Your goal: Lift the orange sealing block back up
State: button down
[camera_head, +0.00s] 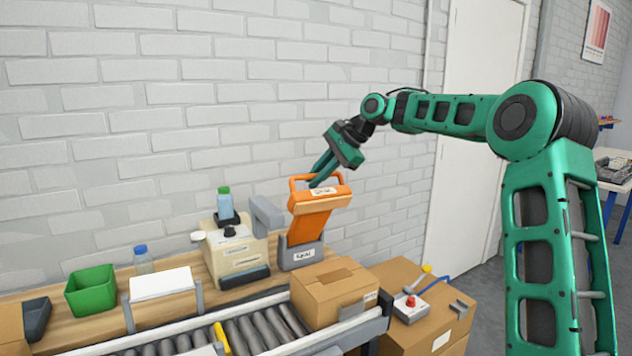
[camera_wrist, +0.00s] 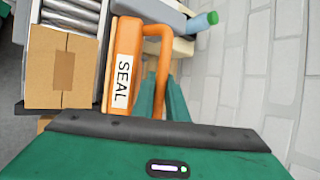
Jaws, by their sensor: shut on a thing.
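The orange sealing block (camera_head: 312,219) stands raised above its grey base (camera_head: 301,257), with a white label on its top part. In the wrist view the sealing block (camera_wrist: 124,66) shows a label reading "SEAL" and a loop handle. My gripper (camera_head: 316,179) reaches down from the upper right, with its fingers at the block's handle. In the wrist view my gripper's green fingers (camera_wrist: 164,98) lie at the handle bar and are shut on it. The exact contact is partly hidden by the fingers and the handle.
A cardboard box (camera_head: 334,291) sits on the roller conveyor (camera_head: 258,329) in front of the block. A cream machine (camera_head: 236,250) stands left of it. A green bin (camera_head: 91,291) is further left. A control box with a red button (camera_head: 411,306) is at right. The brick wall is behind.

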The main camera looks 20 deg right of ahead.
jog(key=shift+w+a+r, duration=0.2)
jog(key=shift+r, duration=0.1)
jog(key=c, duration=2)
grip_release()
jog(key=shift+c, duration=0.2)
jog(key=shift+f, duration=0.1)
jog(key=shift+d, duration=0.1)
jog(key=v, duration=1)
jog(key=shift+d, duration=0.1)
